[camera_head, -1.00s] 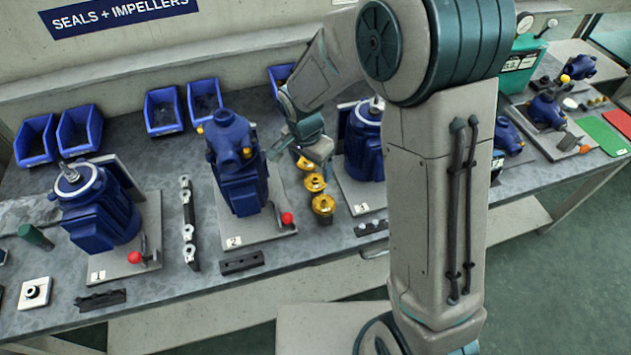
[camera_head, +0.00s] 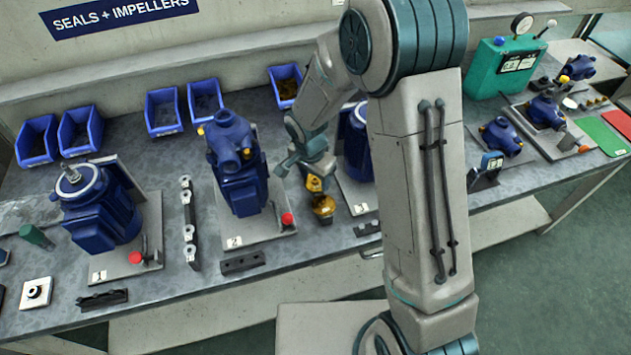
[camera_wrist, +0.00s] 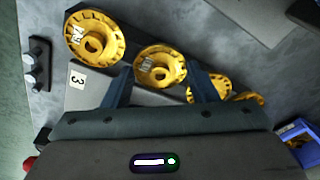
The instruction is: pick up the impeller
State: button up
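Several yellow impellers stand in a row on a dark rack. In the wrist view one impeller (camera_wrist: 160,66) lies between and just ahead of the fingertips of my gripper (camera_wrist: 160,76). The fingers are apart, and I cannot tell whether either touches it. A further impeller (camera_wrist: 93,36) is to its left, and another impeller (camera_wrist: 210,89) is partly hidden behind the right finger. In the head view the front impeller (camera_head: 323,207) is in clear sight, while my gripper (camera_head: 314,172) covers most of the row behind it.
Pump 2 (camera_head: 237,175) stands left of the row and pump 3 (camera_head: 356,150) right, partly behind my arm. A red knob (camera_head: 288,219) is close on the left. Blue bins (camera_head: 205,100) line the back. A dark block (camera_head: 242,262) lies in front of pump 2.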

aim_at(315, 181)
jog(key=shift+c, duration=0.4)
jog(key=shift+r, duration=0.1)
jog(key=shift+r, duration=0.3)
notch_tip(315, 181, up, 9)
jog(key=shift+r, duration=0.1)
